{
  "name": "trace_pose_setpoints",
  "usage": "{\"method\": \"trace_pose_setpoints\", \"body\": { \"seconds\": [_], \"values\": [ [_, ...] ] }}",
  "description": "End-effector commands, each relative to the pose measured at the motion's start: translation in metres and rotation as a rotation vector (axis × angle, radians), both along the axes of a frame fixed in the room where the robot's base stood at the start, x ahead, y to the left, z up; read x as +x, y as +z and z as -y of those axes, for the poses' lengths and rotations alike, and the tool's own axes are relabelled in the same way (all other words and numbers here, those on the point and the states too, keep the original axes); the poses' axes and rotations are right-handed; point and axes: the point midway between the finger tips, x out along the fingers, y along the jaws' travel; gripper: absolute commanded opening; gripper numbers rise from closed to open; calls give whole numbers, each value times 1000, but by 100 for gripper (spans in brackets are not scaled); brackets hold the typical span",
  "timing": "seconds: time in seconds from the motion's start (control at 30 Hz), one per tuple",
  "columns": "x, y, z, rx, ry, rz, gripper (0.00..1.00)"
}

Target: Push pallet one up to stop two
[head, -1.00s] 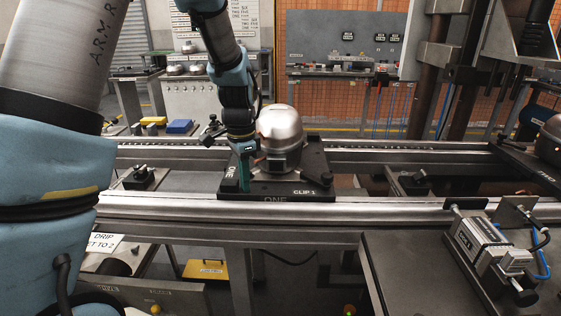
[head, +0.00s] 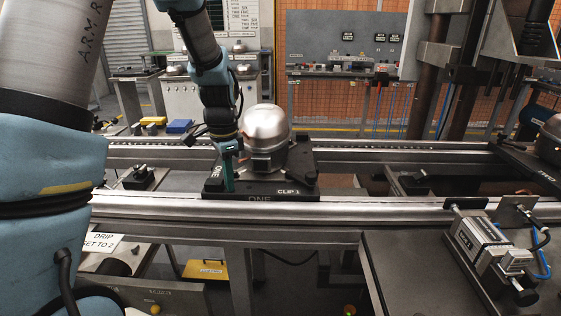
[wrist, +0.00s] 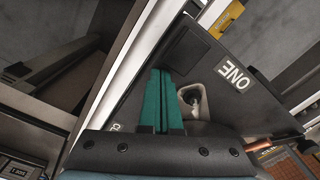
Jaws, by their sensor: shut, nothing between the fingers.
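Pallet one (head: 300,190), a dark plate marked ONE and CLIP 1, lies across the rails and carries a silver dome-shaped compressor (head: 266,130). My gripper (head: 228,188) is shut and empty, its teal fingers pointing down at the pallet's left end. In the wrist view the fingers (wrist: 161,85) are close together over the dark plate (wrist: 140,90), beside a light fitting; contact is unclear. A black stop-like block (head: 140,178) sits between the rails to the left, with a gap to the pallet. A similar block (head: 413,182) sits to the right. I cannot read which is stop two.
The front rail (head: 400,207) and back rail (head: 400,156) run left to right. Another pallet (head: 525,165) with a compressor stands at the far right. A pneumatic cylinder (head: 482,243) is mounted on the plate in front. The rails left of pallet one look clear.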

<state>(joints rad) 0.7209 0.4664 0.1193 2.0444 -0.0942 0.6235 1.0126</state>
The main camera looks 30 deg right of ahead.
Motion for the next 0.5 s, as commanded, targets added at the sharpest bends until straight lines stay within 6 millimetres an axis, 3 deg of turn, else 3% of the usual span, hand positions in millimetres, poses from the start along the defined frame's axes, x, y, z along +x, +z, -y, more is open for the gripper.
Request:
{"method": "trace_pose_setpoints", "body": {
  "seconds": [0.03,0.5],
  "values": [
    [-2,-15,-8,13,4,-12,0],
    [13,-15,-34,12,2,-13,0]
  ]
}}
